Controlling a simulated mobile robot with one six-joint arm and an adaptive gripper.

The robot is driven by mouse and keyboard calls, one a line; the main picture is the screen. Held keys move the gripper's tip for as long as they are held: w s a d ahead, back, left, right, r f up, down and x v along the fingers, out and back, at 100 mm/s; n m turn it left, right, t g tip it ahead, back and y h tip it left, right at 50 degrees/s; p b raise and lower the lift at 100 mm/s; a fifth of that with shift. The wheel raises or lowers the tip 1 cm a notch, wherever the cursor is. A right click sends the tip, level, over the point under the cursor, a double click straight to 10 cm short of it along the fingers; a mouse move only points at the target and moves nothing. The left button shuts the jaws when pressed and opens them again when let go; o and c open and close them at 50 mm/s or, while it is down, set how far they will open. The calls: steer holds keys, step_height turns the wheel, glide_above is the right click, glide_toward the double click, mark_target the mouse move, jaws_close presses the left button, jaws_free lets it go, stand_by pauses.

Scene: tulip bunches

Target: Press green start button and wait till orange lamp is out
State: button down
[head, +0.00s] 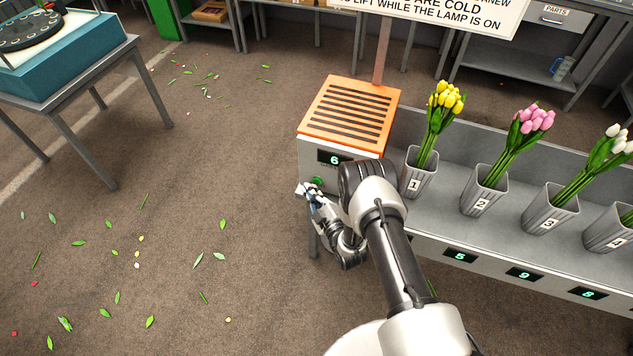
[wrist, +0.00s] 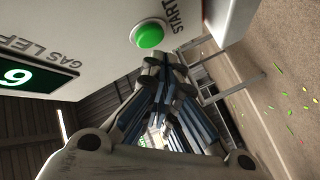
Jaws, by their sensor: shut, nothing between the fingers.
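The green start button (head: 318,181) is on the front panel of the orange-topped unit (head: 345,84), below a display reading 6. In the wrist view the button (wrist: 150,35) is a round green dome in a white ring, beside the word START. My gripper (head: 303,190) is shut and empty, just in front of the panel. In the wrist view its closed fingertips (wrist: 162,58) are close to the button, slightly below it in the picture. I cannot tell if they touch. I cannot make out an orange lamp in either view.
The "GAS LEFT" display (wrist: 30,75) is left of the button in the wrist view. Numbered grey vases with yellow tulips (head: 446,100), pink tulips (head: 528,125) and white tulips (head: 617,145) stand right of my arm. Leaves and petals litter the open floor at left.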

steer(key=shift+w, duration=0.1)
stand_by(0.7)
steer(key=shift+w+d+b, duration=0.15)
steer(key=shift+w+b, duration=0.15)
steer(key=shift+w+d+b, duration=0.15)
steer(key=shift+w+b, duration=0.15)
steer(key=shift+w, duration=0.1)
stand_by(0.7)
stand_by(0.3)
steer(key=shift+s+a+p, duration=0.3)
steer(key=shift+s+p, duration=0.05)
steer(key=shift+s, duration=0.45)
steer(key=s, duration=0.1)
steer(key=s+a+p, duration=0.1)
steer(key=s, duration=0.2)
steer(key=shift+s+a+p, duration=0.35)
steer(key=shift+p, duration=0.05)
stand_by(0.5)
